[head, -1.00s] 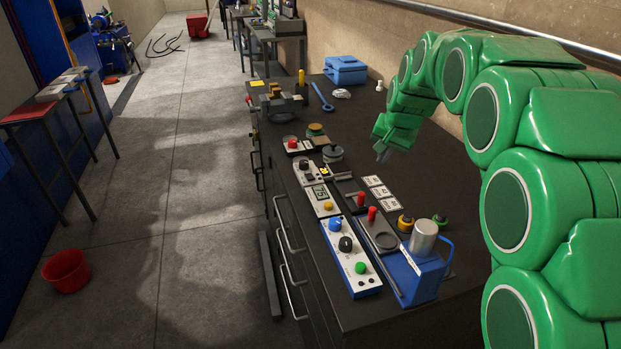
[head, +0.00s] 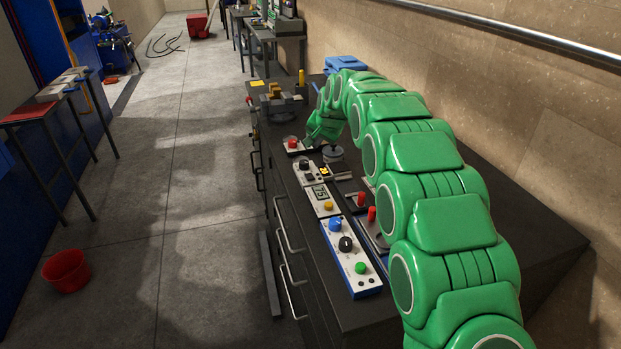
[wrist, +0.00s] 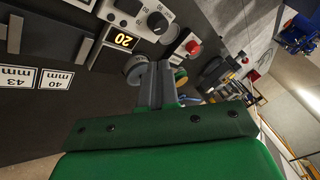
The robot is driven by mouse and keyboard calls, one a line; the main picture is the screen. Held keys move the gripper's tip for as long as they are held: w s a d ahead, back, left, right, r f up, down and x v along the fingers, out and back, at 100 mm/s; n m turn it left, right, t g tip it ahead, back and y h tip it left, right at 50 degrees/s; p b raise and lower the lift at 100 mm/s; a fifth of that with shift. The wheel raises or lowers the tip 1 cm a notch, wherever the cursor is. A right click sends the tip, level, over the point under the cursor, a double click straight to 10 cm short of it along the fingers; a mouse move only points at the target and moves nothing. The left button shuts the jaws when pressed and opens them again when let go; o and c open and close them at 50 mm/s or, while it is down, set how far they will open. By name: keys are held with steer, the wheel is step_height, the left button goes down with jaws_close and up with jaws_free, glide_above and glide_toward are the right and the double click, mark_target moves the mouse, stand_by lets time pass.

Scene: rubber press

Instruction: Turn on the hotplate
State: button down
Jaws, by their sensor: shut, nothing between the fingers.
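No label names the hotplate. A white control panel (head: 310,173) with a black knob (head: 304,164) and a lit yellow display lies on the dark bench. In the wrist view the display (wrist: 123,40) reads 20 and the knob shows beside it (wrist: 157,22). A box with a red button (head: 292,143) sits just beyond; the button also shows in the wrist view (wrist: 193,47). My gripper (head: 311,142) is over the bench close to the red-button box. In the wrist view my gripper's fingers (wrist: 154,68) are together and empty; contact cannot be told.
A round grey lidded piece (head: 333,153) stands near my gripper. A timer panel (head: 322,198) and a panel with blue, black and green controls (head: 350,257) lie nearer. Red handles (head: 371,213) stand beside them. My arm hides much of the bench's right side.

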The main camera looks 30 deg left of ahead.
mark_target(312, 177)
steer(key=shift+a+f, duration=0.25)
steer(key=shift+a, duration=0.4)
steer(key=shift+a+f, duration=0.2)
steer(key=shift+a, duration=0.45)
steer(key=shift+s+d+f, duration=0.15)
steer(key=shift+f, duration=1.3)
steer(key=shift+s+d+f, duration=0.15)
steer(key=shift+d+f, duration=0.05)
steer(key=shift+f, duration=1.25)
steer(key=shift+s+d+f, duration=0.15)
steer(key=shift+f, duration=1.3)
steer(key=shift+f, duration=0.4)
steer(key=shift+s+d+f, duration=0.1)
steer(key=shift+f, duration=0.2)
steer(key=shift+r, duration=0.1)
steer(key=shift+r, duration=0.55)
steer(key=shift+r, duration=0.15)
